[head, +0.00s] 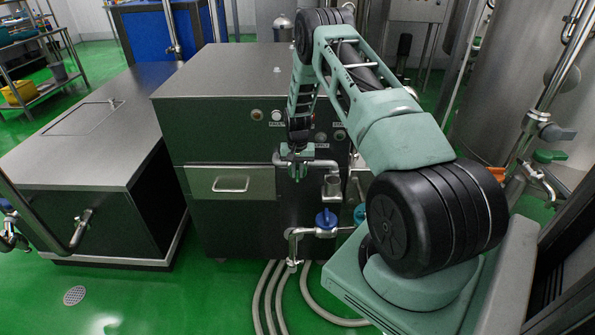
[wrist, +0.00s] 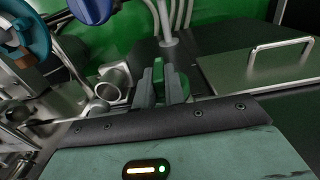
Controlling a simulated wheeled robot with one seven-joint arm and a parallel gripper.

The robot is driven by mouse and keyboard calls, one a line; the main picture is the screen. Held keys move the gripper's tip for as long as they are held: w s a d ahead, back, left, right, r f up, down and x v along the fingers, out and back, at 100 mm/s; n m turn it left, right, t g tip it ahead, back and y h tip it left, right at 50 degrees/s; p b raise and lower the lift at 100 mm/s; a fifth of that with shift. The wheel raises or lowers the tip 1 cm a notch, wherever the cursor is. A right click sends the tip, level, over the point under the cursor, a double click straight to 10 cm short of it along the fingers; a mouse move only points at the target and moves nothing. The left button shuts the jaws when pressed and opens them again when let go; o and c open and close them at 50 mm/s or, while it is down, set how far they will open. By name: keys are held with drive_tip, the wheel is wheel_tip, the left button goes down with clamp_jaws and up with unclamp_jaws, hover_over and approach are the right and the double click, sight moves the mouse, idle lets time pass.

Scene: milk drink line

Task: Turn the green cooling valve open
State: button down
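The green cooling valve handle (wrist: 168,74) shows between my fingers in the wrist view. In the head view only a small green part of it (head: 297,175) shows under my gripper, on the pipework at the front of the steel cabinet. My gripper (head: 297,160) points down over this valve. In the wrist view the two grey-green fingers of my gripper (wrist: 165,85) stand close together on either side of the handle and appear shut on it. My fingers hide part of the handle and its stem.
A blue-handled valve (head: 326,219) sits below on the same pipework, and a teal handwheel (wrist: 27,35) is beside it. A drawer with a handle (head: 231,184) is on the cabinet front. Hoses (head: 283,300) run over the floor. Another green-handled tap (head: 549,156) stands at right.

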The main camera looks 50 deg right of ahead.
sight(291, 175)
drive_tip(key=shift+w+a+b, duration=0.1)
drive_tip(key=shift+b, duration=0.25)
drive_tip(key=shift+w+a+f+g+h+b, duration=0.1)
drive_tip(key=shift+w+f+g+h+b, duration=0.05)
drive_tip(key=shift+g+h+b, duration=0.4)
drive_tip(key=g+h+b, duration=0.3)
drive_tip(key=g+b, duration=0.1)
drive_tip(key=b, duration=0.4)
drive_tip(key=w+f+g+h+b, duration=0.1)
drive_tip(key=g+h+b, duration=0.3)
drive_tip(key=b, duration=0.4)
drive_tip(key=a+f+g+h+b, duration=0.1)
drive_tip(key=g+h+b, duration=0.2)
drive_tip(key=b, duration=0.5)
drive_tip(key=shift+w+g+h, duration=0.15)
drive_tip(key=shift+g+h, duration=0.2)
drive_tip(key=shift+g, duration=0.4)
drive_tip(key=c, duration=1.5)
unclamp_jaws()
drive_tip(key=shift+o, duration=0.2)
